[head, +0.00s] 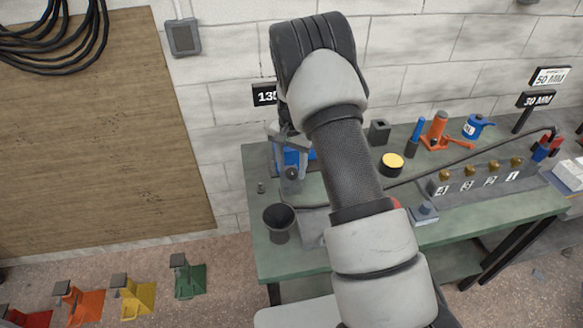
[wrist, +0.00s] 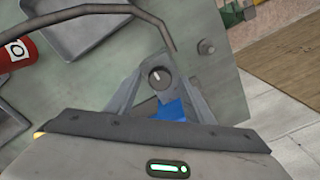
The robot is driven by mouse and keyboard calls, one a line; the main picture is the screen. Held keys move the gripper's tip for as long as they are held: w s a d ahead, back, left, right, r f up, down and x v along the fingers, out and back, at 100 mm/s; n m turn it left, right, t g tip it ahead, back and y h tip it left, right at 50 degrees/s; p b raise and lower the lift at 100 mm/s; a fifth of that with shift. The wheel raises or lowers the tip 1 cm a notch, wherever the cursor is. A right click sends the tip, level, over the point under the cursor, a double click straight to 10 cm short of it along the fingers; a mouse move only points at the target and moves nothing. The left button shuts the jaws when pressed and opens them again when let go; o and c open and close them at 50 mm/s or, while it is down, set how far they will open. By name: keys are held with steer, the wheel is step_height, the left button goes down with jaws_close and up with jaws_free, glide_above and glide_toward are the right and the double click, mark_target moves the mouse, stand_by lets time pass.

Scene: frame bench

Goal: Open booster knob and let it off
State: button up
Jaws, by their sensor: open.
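A round grey knob with a short white mark, likely the booster knob (wrist: 159,76), shows in the wrist view. Blue housing (wrist: 170,109) shows close to it. My gripper (wrist: 160,72) is open, with one finger on either side of the knob; I cannot tell whether they touch it. In the head view the blue body (head: 291,156) stands at the bench's left end, with a dark round part on its front. My gripper (head: 288,140) is above it there, partly hidden by my wrist and arm.
A dark cup (head: 279,220) and a small peg (head: 261,187) stand on the green bench (head: 268,262). A yellow-topped cylinder (head: 391,162), an orange jack (head: 438,130) and a numbered knob block (head: 480,181) are farther right. A hose (wrist: 85,10) curves near the gripper.

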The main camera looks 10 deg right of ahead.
steer(key=shift+f, duration=0.3)
steer(key=c, duration=1.1)
steer(key=shift+o, duration=0.3)
